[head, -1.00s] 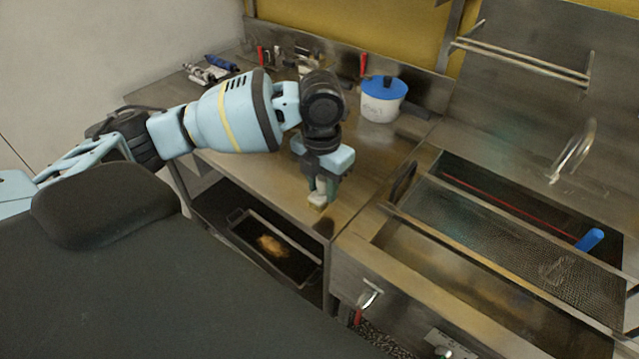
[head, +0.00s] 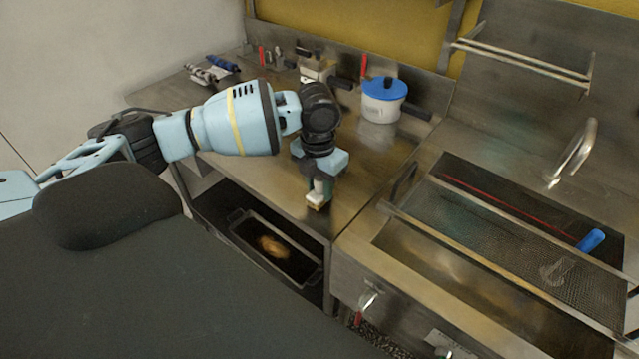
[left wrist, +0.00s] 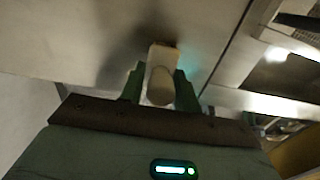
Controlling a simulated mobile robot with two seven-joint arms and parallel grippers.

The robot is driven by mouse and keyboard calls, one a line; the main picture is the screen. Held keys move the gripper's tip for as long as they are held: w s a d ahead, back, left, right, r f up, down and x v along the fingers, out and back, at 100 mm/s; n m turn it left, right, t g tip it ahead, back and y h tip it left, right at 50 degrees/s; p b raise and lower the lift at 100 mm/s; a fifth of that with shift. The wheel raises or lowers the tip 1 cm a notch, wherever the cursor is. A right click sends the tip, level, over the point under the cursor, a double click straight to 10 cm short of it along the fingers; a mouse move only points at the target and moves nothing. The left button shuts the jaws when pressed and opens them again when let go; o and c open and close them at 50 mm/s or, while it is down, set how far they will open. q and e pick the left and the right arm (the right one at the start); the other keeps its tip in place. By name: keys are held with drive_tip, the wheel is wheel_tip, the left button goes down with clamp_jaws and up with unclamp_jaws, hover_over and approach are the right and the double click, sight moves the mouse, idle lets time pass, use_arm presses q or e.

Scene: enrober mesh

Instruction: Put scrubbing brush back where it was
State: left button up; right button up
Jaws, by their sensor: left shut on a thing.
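The scrubbing brush (head: 317,201) is a small block with a pale top and tan underside. It is at the front part of the steel table (head: 362,170), close to the front edge. My left gripper (head: 319,188) points down and is shut on it. In the left wrist view the brush (left wrist: 162,60) shows a pale rounded handle between the two green fingers of my left gripper (left wrist: 160,85). I cannot tell whether the brush touches the tabletop. My right gripper is not in view.
A white tub with a blue lid (head: 383,99) stands at the back of the table. Small tools (head: 212,70) lie at the back left. A sink basin with a mesh (head: 500,240) and a blue-handled tool (head: 590,240) is on the right. A dark tray (head: 275,250) sits on the shelf below.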

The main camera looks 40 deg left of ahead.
use_arm(q)
drive_tip(key=shift+f, duration=0.15)
drive_tip(key=o, duration=0.9)
drive_tip(key=shift+o, duration=0.2)
wheel_tip(320, 180, up, 12)
drive_tip(key=shift+a+r, duration=0.15)
